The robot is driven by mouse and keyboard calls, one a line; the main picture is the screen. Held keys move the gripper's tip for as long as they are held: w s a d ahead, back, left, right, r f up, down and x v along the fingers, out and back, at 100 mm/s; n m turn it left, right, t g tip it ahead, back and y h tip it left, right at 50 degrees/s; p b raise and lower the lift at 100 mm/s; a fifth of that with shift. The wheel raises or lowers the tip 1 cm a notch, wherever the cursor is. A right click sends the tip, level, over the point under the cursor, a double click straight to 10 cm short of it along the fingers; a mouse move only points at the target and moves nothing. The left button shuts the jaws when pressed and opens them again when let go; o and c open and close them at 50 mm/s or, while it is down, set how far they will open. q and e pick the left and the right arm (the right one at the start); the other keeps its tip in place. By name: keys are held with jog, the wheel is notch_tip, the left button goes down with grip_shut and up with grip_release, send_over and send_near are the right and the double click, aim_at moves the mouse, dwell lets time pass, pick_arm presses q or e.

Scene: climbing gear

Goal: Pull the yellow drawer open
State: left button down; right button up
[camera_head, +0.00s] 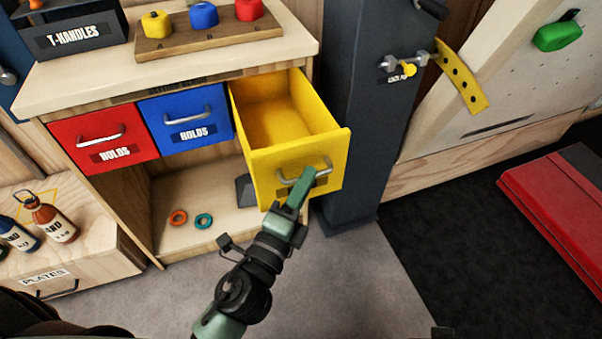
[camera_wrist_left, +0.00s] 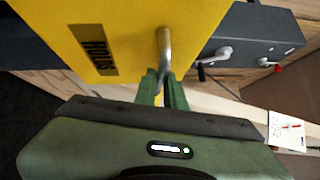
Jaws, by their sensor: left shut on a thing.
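The yellow drawer (camera_head: 262,160) sticks well out of the cabinet at the right end of the drawer row. Its inside shows and looks empty. Its front also shows in the left wrist view (camera_wrist_left: 120,28), with a dark label. My left gripper (camera_head: 304,178) is at the drawer front, shut on the metal handle (camera_head: 322,172). In the left wrist view the two green fingers (camera_wrist_left: 162,88) are around the lower end of the handle (camera_wrist_left: 164,50). My right gripper is not in view.
A red drawer (camera_head: 75,135) and a blue drawer (camera_head: 165,115) are shut to the left. A dark post (camera_head: 362,130) stands close to the right of the yellow drawer. A red mat (camera_head: 560,195) lies at the far right. Grey floor (camera_head: 350,280) below is clear.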

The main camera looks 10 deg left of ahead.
pick_arm(q)
jog(key=shift+s+d, duration=0.1)
dwell(0.3)
jog(key=c, duration=1.5)
grip_release()
